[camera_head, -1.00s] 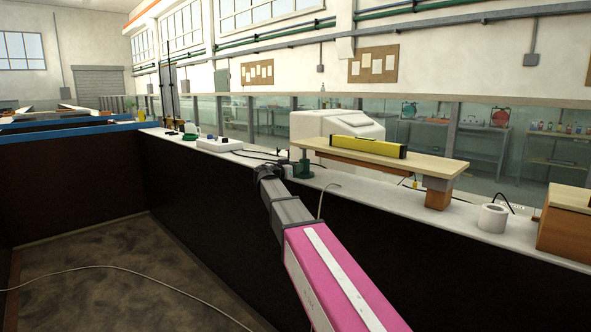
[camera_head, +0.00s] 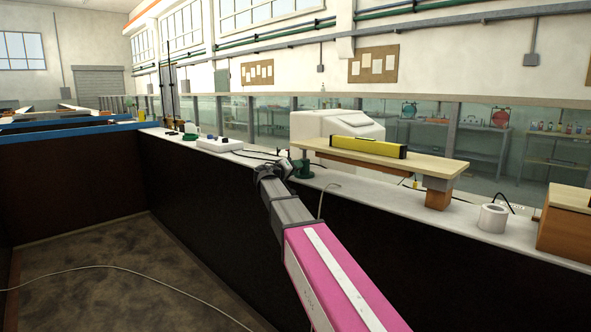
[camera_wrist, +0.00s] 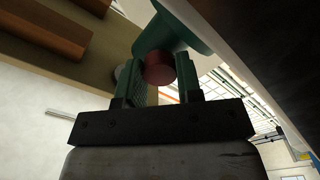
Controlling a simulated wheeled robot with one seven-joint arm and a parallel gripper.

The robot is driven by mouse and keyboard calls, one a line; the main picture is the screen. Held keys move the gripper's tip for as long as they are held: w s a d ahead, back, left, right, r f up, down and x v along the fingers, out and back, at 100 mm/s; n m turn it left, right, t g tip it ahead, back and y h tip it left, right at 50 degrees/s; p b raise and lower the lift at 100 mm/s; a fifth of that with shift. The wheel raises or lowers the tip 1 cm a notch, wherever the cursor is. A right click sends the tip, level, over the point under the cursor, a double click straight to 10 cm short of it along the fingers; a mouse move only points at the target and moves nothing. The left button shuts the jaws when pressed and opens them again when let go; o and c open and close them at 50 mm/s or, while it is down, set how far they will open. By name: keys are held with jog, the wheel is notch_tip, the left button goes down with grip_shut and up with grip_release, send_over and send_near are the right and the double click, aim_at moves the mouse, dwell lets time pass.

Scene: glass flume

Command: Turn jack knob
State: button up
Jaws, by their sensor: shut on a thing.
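The green jack (camera_head: 302,169) stands on the white ledge under the left end of the wooden board in the head view. In the wrist view, the green jack body (camera_wrist: 172,35) is just beyond the fingertips, with its round dark red knob (camera_wrist: 159,68) facing me. My gripper (camera_wrist: 162,78) has one finger on each side of the knob and is shut on it. In the head view my gripper (camera_head: 285,167) is small beside the jack, and the knob cannot be made out there.
A wooden board (camera_head: 425,164) carrying a yellow spirit level (camera_head: 367,146) rests above the jack and a wooden block (camera_head: 438,199). A white power strip (camera_head: 219,144) and a white cylinder (camera_head: 493,218) stand on the ledge. The dark flume wall (camera_head: 200,205) drops below.

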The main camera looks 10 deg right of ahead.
jog(key=shift+n, duration=0.3)
dwell(0.4)
jog(key=o, duration=0.7)
jog(key=shift+c, duration=0.2)
jog(key=v, duration=1.1)
